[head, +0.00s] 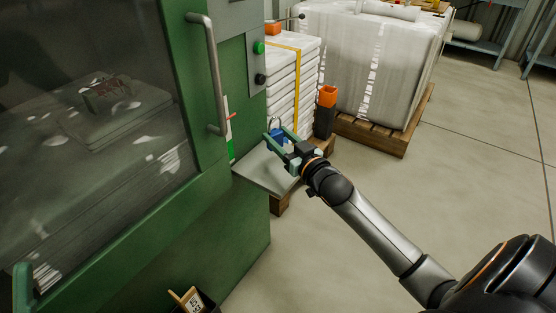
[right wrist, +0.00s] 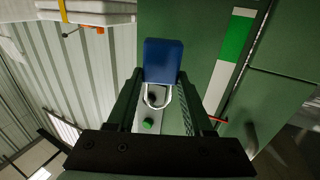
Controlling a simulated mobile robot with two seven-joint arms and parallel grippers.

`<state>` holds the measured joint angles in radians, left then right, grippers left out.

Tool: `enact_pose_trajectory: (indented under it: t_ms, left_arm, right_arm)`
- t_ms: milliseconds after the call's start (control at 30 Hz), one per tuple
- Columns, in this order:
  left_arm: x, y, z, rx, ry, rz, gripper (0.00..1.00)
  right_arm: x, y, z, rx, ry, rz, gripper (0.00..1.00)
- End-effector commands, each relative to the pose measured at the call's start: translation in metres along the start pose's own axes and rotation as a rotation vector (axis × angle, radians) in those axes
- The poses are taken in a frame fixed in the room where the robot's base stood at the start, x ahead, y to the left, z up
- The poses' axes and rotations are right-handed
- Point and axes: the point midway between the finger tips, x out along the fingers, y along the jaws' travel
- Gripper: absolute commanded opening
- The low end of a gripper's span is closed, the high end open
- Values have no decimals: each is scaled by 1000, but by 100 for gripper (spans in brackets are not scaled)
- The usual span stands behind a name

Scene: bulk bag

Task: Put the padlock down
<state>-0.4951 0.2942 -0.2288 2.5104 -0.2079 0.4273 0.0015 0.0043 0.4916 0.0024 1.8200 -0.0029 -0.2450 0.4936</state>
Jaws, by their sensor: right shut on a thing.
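The padlock (head: 277,138) has a blue body and a pale metal shackle. It is held between the fingers of my right gripper (head: 279,138), beside the green machine and above its small grey shelf (head: 266,172). In the right wrist view the padlock (right wrist: 163,60) sits at the fingertips of the right gripper (right wrist: 160,78), with its shackle pointing back toward the palm. I cannot tell the exact gap between padlock and shelf. My left gripper is not in view.
The green machine (head: 235,220) with a window and long handle (head: 207,75) fills the left. An orange-topped dark object (head: 325,112) stands behind the gripper, near stacked white bags (head: 285,85). A big white bulk bag (head: 365,65) rests on a pallet (head: 375,135). The floor at right is clear.

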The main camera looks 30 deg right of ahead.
Motion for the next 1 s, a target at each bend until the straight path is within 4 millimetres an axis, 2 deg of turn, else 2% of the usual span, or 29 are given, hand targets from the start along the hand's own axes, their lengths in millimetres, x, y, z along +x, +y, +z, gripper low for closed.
enact_pose_trajectory:
  t_ms: [333,733,767,1000]
  left_arm:
    - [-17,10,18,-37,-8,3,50]
    - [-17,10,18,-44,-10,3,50]
    - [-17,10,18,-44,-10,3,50]
    - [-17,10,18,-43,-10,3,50]
  right_arm:
    - [-1,-1,51,3,0,-1,0]
    - [-1,-1,54,1,1,-1,0]
    - [-1,-1,54,1,1,-1,53]
    - [-1,-1,54,0,0,-1,80]
